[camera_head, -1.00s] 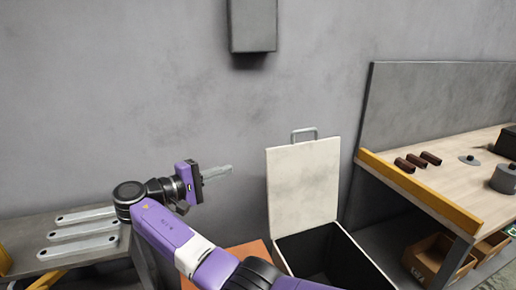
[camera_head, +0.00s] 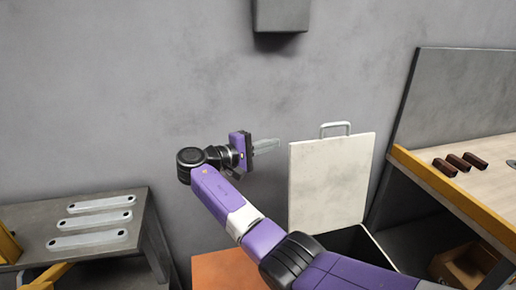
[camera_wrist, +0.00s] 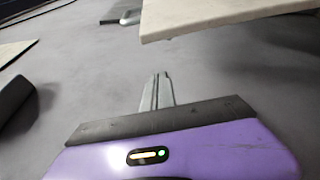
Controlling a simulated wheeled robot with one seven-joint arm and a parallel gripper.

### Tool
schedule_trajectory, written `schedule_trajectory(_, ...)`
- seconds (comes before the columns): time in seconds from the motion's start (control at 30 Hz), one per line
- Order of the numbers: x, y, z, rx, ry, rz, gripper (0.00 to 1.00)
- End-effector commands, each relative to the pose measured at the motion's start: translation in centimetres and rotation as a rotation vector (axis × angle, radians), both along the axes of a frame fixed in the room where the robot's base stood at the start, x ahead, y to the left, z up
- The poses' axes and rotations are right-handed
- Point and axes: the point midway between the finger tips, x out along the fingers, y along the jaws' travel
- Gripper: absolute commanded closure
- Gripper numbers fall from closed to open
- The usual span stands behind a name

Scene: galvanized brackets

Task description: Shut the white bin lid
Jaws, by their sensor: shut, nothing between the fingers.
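The white bin lid (camera_head: 330,184) stands upright and open at the back of the bin, with a grey handle (camera_head: 335,128) on its top edge. The white bin (camera_head: 385,252) is open below it, its dark inside partly hidden by my arm. My gripper (camera_head: 272,146) is shut and empty, left of the lid near the height of its top edge, pointing right and apart from it in the head view. The gripper fingers also show in the wrist view (camera_wrist: 157,92), with a pale panel edge, apparently the lid (camera_wrist: 215,14), above and to the right.
A grey table with several galvanized brackets (camera_head: 92,222) stands at the left. An orange surface (camera_head: 226,270) lies below my arm. A workbench with a yellow edge (camera_head: 450,185) stands at the right, with a brown box (camera_head: 468,265) under it. A grey wall box (camera_head: 281,14) hangs above.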

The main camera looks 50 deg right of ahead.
Motion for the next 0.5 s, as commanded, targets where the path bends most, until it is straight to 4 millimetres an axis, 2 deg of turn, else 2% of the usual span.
schedule_trajectory(0.1, -0.7, -2.5, -0.2, 0.0, -0.001, -0.004, 1.0)
schedule_trajectory(0.2, -1.5, -1.3, 0.1, 0.0, -0.001, 0.002, 1.0)
schedule_trajectory(0.5, -3.5, -0.1, 0.5, 0.0, 0.0, 0.0, 1.0)
